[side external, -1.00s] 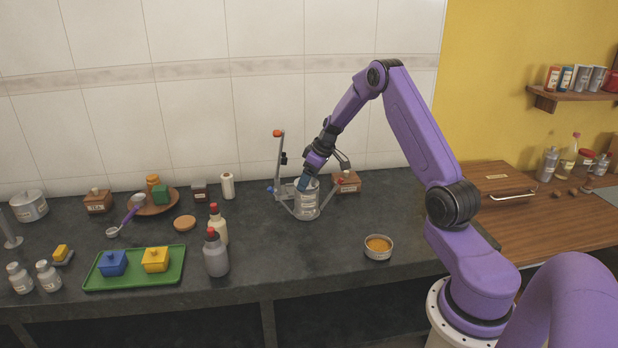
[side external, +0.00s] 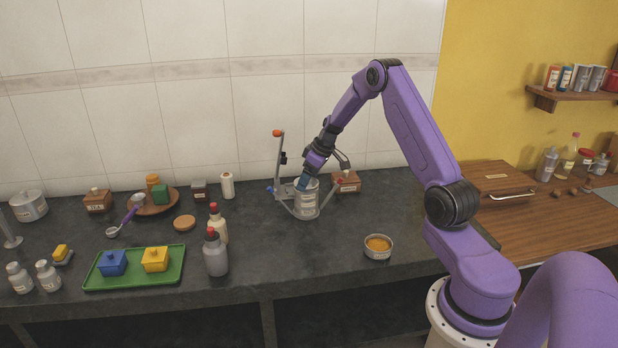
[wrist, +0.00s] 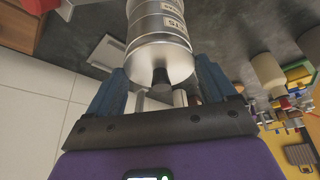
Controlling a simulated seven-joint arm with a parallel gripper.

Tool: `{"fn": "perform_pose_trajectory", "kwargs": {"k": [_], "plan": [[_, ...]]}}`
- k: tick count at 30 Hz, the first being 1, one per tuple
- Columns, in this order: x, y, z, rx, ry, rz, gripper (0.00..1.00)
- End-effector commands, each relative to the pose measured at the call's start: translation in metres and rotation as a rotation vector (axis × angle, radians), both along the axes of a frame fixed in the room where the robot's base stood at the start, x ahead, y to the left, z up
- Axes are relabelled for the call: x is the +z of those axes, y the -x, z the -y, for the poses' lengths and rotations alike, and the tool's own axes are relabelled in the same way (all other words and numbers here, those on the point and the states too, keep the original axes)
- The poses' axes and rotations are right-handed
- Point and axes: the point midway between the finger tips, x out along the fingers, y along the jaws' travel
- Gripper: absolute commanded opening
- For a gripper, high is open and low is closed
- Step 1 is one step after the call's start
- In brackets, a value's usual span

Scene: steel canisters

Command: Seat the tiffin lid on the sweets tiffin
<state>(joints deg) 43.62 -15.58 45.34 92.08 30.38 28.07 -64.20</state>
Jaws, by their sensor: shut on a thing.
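The sweets tiffin (side external: 306,205) is a steel cylinder with a pale label, standing upright in a grey frame with a lever on the counter. In the wrist view the tiffin (wrist: 155,14) shows ribbed steel sides and partly readable labels. The steel tiffin lid (wrist: 160,52), with a dark knob, is at the tiffin's top end, in line with it. My gripper (side external: 305,183) is at the top of the tiffin, its blue fingers on either side of the lid and shut on it. Whether the lid is fully down on the rim I cannot tell.
The grey frame has an upright lever with a red knob (side external: 278,133). A brown box (side external: 346,182) stands close behind on the right. An open tin with orange contents (side external: 378,247) sits at the right front. Bottles (side external: 215,255) and a green tray (side external: 110,280) are left.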

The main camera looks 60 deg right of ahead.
Motion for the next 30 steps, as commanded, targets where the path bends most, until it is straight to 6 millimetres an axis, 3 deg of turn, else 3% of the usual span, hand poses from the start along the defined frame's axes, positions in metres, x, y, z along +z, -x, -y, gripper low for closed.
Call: {"fn": "perform_pose_trajectory", "kwargs": {"k": [30], "plan": [[-0.012,0.0,0.0,0.0,0.0,0.0,0.55]]}}
